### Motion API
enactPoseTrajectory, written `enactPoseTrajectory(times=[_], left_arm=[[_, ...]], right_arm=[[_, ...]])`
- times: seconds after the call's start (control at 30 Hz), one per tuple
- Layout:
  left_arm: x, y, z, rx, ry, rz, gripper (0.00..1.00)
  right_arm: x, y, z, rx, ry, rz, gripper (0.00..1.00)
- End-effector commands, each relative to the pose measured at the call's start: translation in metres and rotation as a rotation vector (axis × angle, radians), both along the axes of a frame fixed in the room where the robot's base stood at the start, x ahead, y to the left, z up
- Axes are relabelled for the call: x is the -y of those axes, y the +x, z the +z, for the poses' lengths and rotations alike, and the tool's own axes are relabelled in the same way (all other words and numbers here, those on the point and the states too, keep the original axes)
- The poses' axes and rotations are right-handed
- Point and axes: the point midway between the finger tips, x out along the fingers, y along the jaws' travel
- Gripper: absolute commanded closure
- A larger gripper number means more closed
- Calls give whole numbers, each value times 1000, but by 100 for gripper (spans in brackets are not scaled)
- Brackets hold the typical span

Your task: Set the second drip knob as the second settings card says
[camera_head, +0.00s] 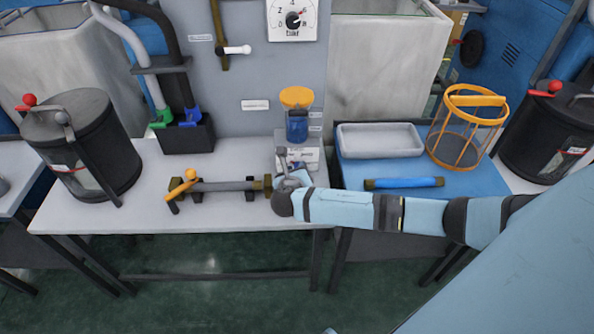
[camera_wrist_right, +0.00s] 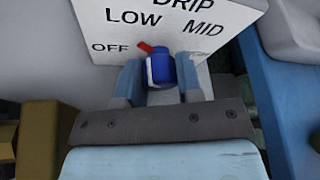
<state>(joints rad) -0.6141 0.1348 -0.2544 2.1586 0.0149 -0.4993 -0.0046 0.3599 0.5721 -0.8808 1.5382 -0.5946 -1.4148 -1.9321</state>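The drip knob (camera_wrist_right: 162,68) is blue with a red pointer, on a white dial plate (camera_wrist_right: 118,33) reading DRIP, OFF, LOW and MID. The red pointer tilts up and left, between OFF and LOW. My right gripper (camera_wrist_right: 160,80) has one finger on each side of the knob; a narrow gap seems to show on the left. In the head view my right gripper (camera_head: 283,172) is at the small drip plate (camera_head: 309,154), partly covering it. The settings cards cannot be identified; the small wall labels (camera_head: 255,105) are unreadable. My left gripper is out of view.
An orange-topped blue container (camera_head: 297,122) stands just above the drip plate. A grey bar with an orange lever (camera_head: 222,186) lies left of my gripper. A grey tray (camera_head: 379,140) and blue roller (camera_head: 404,183) sit right. The front left tabletop is clear.

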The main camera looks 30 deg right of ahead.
Motion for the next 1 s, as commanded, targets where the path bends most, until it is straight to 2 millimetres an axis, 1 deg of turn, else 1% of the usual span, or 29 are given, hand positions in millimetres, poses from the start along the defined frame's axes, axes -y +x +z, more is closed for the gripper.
enactPoseTrajectory(times=[0.2,0.47,0.7,1.0], left_arm=[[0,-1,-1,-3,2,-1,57],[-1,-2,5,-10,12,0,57],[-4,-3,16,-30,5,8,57],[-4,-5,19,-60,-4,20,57]], right_arm=[[0,0,0,2,3,0,90],[0,-1,3,37,62,0,90],[1,-2,5,124,208,-1,90],[2,-2,3,273,450,-2,90]])
